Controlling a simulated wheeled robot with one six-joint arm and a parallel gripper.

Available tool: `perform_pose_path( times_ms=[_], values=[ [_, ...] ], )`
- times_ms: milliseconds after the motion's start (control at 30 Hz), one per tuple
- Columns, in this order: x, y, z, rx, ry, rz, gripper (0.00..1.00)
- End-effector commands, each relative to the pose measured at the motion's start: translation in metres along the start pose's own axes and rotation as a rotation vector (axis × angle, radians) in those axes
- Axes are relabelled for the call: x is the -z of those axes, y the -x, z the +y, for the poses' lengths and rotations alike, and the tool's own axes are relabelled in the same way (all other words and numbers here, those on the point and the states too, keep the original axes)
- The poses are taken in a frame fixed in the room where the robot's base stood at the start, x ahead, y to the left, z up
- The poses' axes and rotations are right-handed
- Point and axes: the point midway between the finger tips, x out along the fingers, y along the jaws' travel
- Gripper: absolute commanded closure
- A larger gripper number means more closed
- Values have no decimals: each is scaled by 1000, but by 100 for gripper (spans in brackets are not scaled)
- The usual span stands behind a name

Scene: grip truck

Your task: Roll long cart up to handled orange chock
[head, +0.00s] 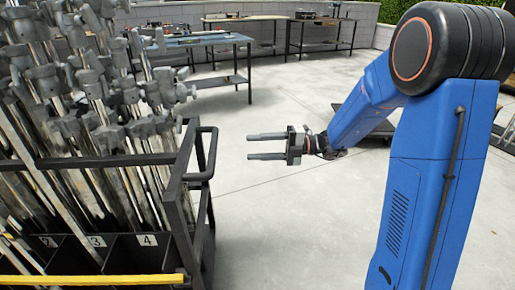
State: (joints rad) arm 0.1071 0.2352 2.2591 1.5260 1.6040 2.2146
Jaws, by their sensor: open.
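A black-framed cart (186,205) stands at the left in the head view, cut off by the picture's edge. It has a bar handle (211,155) on its right end. I cannot tell for sure that it is the long cart. My gripper (250,147) is open and empty, its two fingers pointing left towards the handle. A gap of floor shows between the fingertips and the handle in the picture. No orange chock is in view.
Upright metal stands (100,120) fill the cart's numbered slots. A yellow bar (90,279) crosses its near side. A dark flat object (378,130) lies partly hidden behind my arm. Concrete floor (290,225) is clear in the middle.

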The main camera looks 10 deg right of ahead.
Motion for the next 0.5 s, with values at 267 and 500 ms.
perform_pose_path(
  times_ms=[267, 500],
  values=[
    [0, -22, 0, -2, -4, 2, 53],
    [0, -52, 0, -1, -3, 3, 53]
  ],
)
